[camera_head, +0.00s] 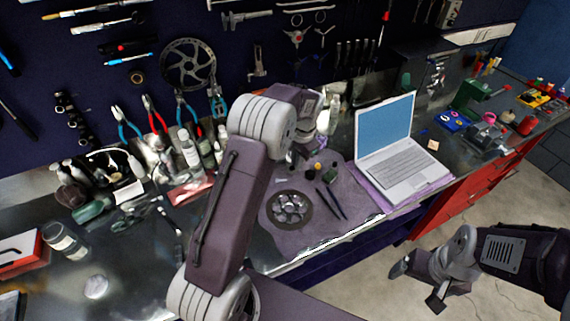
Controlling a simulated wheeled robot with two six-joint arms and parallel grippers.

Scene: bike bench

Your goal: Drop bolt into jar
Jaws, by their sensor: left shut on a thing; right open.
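A clear glass jar (66,241) stands on the left part of the bench, its mouth towards the upper left. My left arm rises across the middle of the view, and its gripper (300,157) is over the grey mat, far to the right of the jar. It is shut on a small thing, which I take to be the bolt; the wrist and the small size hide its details. My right gripper (418,287) is open and empty over the floor at the lower right, away from the bench.
The grey mat (276,240) holds a round dish (291,209) of metal parts and dark tools. A laptop (398,170) stands to its right. A pale round disc (96,287) lies near the jar.

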